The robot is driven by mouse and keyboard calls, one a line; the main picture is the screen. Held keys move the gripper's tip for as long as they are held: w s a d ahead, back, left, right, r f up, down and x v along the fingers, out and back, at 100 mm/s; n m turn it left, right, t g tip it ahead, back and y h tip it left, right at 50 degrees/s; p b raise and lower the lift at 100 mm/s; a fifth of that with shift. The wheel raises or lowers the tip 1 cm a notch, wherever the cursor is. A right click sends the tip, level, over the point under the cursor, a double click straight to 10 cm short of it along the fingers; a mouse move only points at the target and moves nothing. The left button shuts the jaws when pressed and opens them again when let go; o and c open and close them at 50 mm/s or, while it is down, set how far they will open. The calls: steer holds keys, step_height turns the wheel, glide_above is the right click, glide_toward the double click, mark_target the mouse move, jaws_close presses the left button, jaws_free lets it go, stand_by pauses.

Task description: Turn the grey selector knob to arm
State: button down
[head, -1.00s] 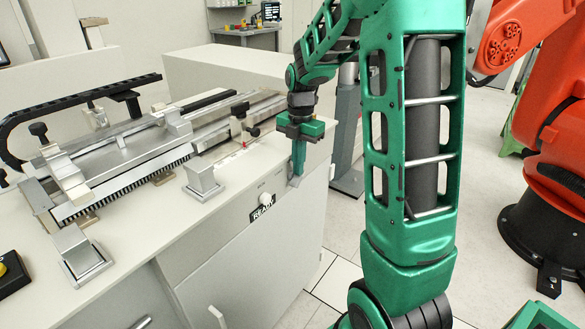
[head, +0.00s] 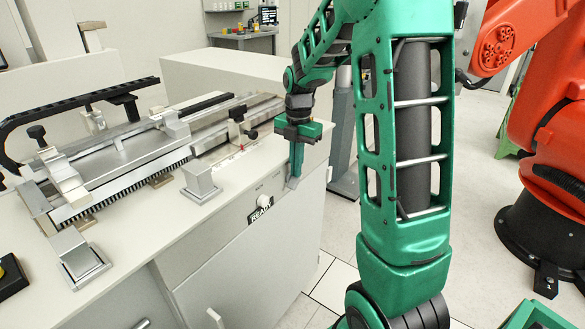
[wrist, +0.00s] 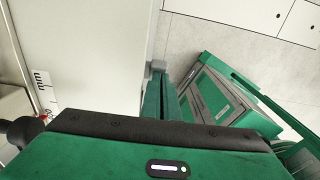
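I cannot tell whether the fingers are open or shut.
The bench top (head: 150,235) carries a metal rail fixture (head: 130,150) and grey blocks. An emergency-stop box (head: 10,275) sits at its left edge. An orange robot arm (head: 560,150) stands at the right. A green-framed case (wrist: 215,95) lies beyond my fingers.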

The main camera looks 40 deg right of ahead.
steer(key=shift+w+d+r, duration=0.15)
steer(key=shift+d, duration=0.8)
steer(key=shift+w+d+r, duration=0.15)
steer(key=shift+r, duration=0.2)
steer(key=shift+a+r, duration=0.25)
steer(key=shift+r, duration=0.1)
step_height(320, 180, up, 10)
steer(key=shift+d+r, duration=0.2)
